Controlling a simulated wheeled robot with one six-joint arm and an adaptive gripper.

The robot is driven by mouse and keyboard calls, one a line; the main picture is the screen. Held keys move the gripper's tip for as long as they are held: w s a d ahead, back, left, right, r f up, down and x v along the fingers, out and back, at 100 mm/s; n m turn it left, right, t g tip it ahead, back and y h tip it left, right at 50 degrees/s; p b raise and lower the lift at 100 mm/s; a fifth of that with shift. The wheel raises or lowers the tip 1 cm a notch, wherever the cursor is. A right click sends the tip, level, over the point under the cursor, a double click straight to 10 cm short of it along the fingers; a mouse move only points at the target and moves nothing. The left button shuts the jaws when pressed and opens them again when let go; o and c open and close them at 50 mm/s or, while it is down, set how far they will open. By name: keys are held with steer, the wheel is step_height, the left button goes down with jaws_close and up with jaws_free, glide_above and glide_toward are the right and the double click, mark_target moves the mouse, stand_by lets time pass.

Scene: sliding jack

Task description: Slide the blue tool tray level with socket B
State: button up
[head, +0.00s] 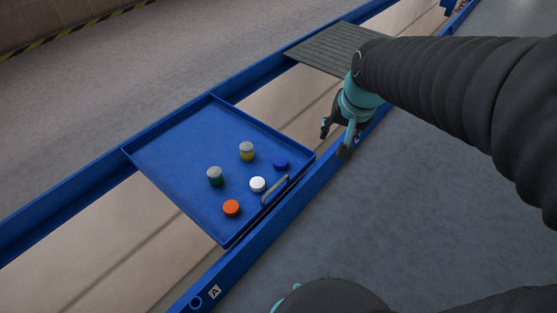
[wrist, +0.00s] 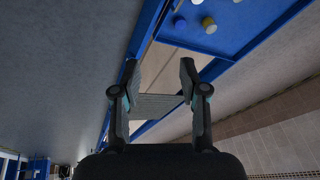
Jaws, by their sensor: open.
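The blue tool tray (head: 165,150) sits across the two blue rails in the head view, with several small round pieces on it. A grey bar handle (head: 275,190) stands along its right side. My gripper (head: 334,143) is open and empty, beyond the tray's right corner near the right-hand rail, apart from the handle. In the wrist view my open fingers (wrist: 159,68) show, with part of the tray (wrist: 240,35) at the upper right. A label A (head: 215,291) and a round socket (head: 196,302) are on the near rail end. A mark beside my gripper is partly hidden; I cannot confirm socket B.
A grey slatted panel (head: 325,48) lies across the rails farther along, partly behind my arm. The right-hand rail (head: 270,237) runs past the tray. Grey floor (head: 400,220) on the right is open. A yellow-black stripe (head: 75,32) lies at the far left.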

steer(key=w+a+f+m+b, duration=0.1)
steer(key=w+a+f, duration=0.2)
steer(key=w+f, duration=0.45)
steer(key=m+g+b, duration=0.3)
steer(key=m, duration=0.1)
glide_above(277, 185)
steer(key=s+d, duration=0.2)
step_height(277, 185, down, 27)
steer(key=shift+y, duration=0.4)
steer(key=f, duration=0.4)
steer(key=w+a+f, duration=0.1)
steer(key=f, duration=0.4)
steer(key=w+a+f, duration=0.1)
steer(key=f, duration=0.4)
steer(key=shift+b, duration=0.4)
jaws_close()
